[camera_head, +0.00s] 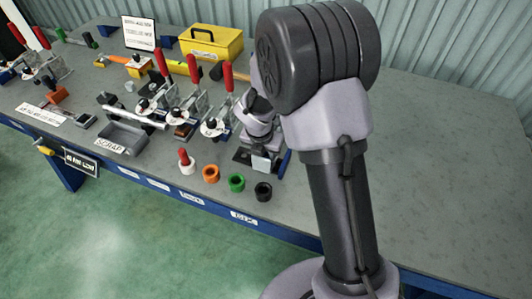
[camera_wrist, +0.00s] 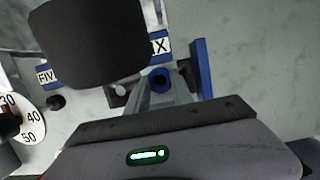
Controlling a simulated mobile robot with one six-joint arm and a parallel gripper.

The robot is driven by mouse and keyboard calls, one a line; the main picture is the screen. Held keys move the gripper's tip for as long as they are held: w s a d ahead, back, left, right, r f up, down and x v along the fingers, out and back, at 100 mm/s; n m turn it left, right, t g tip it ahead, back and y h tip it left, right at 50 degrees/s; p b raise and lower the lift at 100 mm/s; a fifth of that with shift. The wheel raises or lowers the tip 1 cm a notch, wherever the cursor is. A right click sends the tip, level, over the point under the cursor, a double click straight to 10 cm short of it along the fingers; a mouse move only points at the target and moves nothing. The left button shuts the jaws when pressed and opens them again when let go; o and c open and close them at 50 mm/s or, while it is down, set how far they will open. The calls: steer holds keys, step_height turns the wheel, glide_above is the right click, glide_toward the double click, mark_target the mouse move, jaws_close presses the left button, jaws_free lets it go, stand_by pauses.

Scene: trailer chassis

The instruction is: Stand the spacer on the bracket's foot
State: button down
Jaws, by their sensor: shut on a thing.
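My gripper (camera_head: 258,143) is low over the bench, at the right end of the row of clamps. In the wrist view the closed jaws (camera_wrist: 160,97) are around a small blue piece with a dark hole (camera_wrist: 160,79), which looks like the spacer seen from its end. A blue bar (camera_wrist: 203,68) stands just right of it, apart in this view; it also shows in the head view (camera_head: 285,163). I cannot tell whether this bar belongs to the bracket. The bracket's foot is not clearly seen, and the gripper hides the spacer's lower end.
Red-handled clamps (camera_head: 196,78) stand left of my gripper. Black (camera_head: 263,192), green (camera_head: 236,183) and orange (camera_head: 211,174) rings lie near the front edge. A scrap tray (camera_head: 124,137) and yellow toolbox (camera_head: 211,43) are further left. The bench's right side is clear.

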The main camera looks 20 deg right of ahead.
steer(key=c, duration=1.1)
jaws_free()
steer(key=shift+r, duration=0.2)
steer(key=s+r+m+p, duration=0.3)
steer(key=s+r+m, duration=0.15)
steer(key=r, duration=0.65)
steer(key=s+r+m+p, duration=0.3)
steer(key=r+m+p, duration=0.15)
steer(key=r, duration=0.55)
steer(key=s+a+r+m+t+y, duration=0.1)
steer(key=s+a+r+m+y, duration=0.1)
steer(key=s+r+m, duration=0.3)
steer(key=s+a+r+m+t+y, duration=0.1)
steer(key=s+r+m, duration=0.4)
steer(key=s+m, duration=0.7)
steer(key=a+m+t, duration=0.1)
steer(key=m, duration=0.6)
steer(key=shift+s+y+b, duration=0.35)
steer(key=shift+y+b, duration=0.05)
